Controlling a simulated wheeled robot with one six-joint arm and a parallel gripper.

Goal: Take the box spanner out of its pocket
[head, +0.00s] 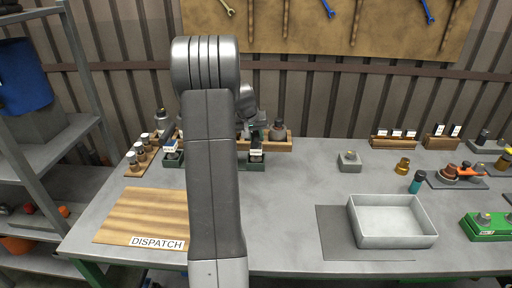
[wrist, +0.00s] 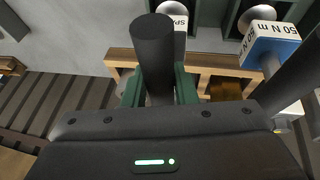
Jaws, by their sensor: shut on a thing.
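In the wrist view my gripper (wrist: 158,102) is shut on a dark round shaft, which I take to be the box spanner (wrist: 152,55). Its broad round end points toward the camera, and its lower part runs down behind my gripper's body. Green sides (wrist: 185,86) flank the shaft, and a partly hidden white label (wrist: 180,22) shows behind it.
A blue tool block marked 50 N m (wrist: 272,42) and another dark shaft stand close on the right in the wrist view. In the head view a wooden rack (head: 278,142) lies along the back. A white tray (head: 392,241) and the DISPATCH board (head: 140,210) flank clear bench.

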